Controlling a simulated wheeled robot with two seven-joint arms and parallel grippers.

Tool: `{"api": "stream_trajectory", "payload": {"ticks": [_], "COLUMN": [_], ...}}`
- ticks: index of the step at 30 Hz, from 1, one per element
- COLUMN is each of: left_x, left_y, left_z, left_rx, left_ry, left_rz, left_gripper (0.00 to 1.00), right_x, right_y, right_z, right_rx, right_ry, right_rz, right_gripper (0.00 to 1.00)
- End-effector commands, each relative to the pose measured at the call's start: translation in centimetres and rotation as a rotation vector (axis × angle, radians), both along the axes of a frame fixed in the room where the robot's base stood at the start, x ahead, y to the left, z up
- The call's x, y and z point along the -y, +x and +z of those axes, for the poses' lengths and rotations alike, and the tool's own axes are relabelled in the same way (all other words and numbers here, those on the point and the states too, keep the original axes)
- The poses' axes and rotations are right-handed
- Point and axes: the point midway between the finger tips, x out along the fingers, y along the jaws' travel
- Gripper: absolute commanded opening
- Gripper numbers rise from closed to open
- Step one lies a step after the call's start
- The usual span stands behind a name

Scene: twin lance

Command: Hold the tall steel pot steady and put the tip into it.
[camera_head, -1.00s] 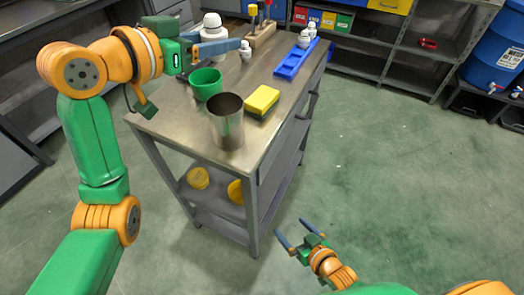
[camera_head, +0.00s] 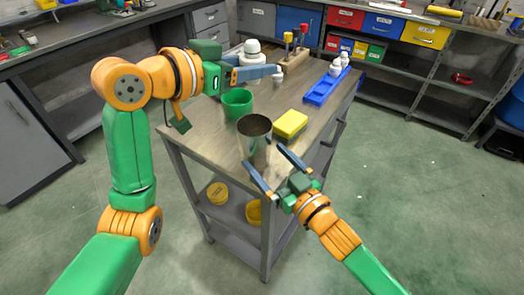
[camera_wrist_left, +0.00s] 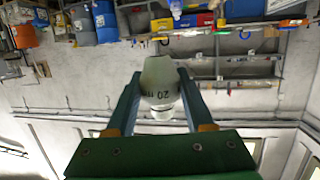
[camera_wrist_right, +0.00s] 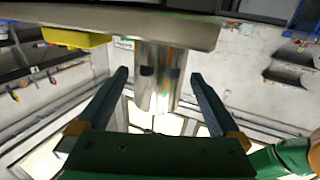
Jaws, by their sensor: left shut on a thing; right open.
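The tall steel pot (camera_head: 254,142) stands upright near the cart top's front corner. My right gripper (camera_head: 263,156) is open, its fingers at the pot's near side. In the right wrist view the pot (camera_wrist_right: 158,75) shows between and beyond the open fingers, with no clear contact. My left gripper (camera_head: 274,73) is shut on a small white tip (camera_head: 279,78), above the cart and beyond the pot. In the left wrist view the tip (camera_wrist_left: 160,85) is a pale rounded piece with dark "20" print, pinched between the fingers. The pot's inside is mostly hidden.
A green cup (camera_head: 237,103) stands behind the pot, and a yellow block (camera_head: 291,123) lies to its right. A blue tray (camera_head: 323,90) with small white bottles, a wooden tool stand (camera_head: 295,61) and a larger white bottle (camera_head: 252,50) are farther back.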

Motion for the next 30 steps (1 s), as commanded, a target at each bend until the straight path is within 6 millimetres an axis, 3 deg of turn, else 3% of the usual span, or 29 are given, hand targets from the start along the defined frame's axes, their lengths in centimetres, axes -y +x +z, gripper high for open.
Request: {"api": "stream_trajectory", "payload": {"ticks": [3,7,17,19,25,26,30], "left_x": [0.0,0.0,0.0,0.0,0.0,0.0,0.0], "left_y": [0.0,0.0,0.0,0.0,0.0,0.0,0.0], "left_z": [0.0,0.0,0.0,0.0,0.0,0.0,0.0], "left_rx": [0.0,0.0,0.0,0.0,0.0,0.0,0.0], "left_ry": [0.0,0.0,0.0,0.0,0.0,0.0,0.0], "left_rz": [0.0,0.0,0.0,0.0,0.0,0.0,0.0], "left_gripper": [0.0,0.0,0.0,0.0,0.0,0.0,0.0], "right_x": [-1.4,-2.5,-3.0,-3.0,-2.9,-2.9,-2.9], "right_y": [2.3,4.0,4.8,4.8,4.8,4.8,4.8], "right_z": [0.1,0.0,-0.1,-0.1,-0.1,-0.1,-0.1], "right_rx": [0.002,0.0,-0.002,-0.002,-0.002,-0.002,-0.002], "right_ry": [0.001,0.002,0.001,0.001,0.001,0.001,0.001], "right_rz": [0.0,0.0,0.001,0.001,0.001,0.001,0.001], "right_gripper": [1.0,1.0,1.0,0.89,0.35,0.31,0.3]}}
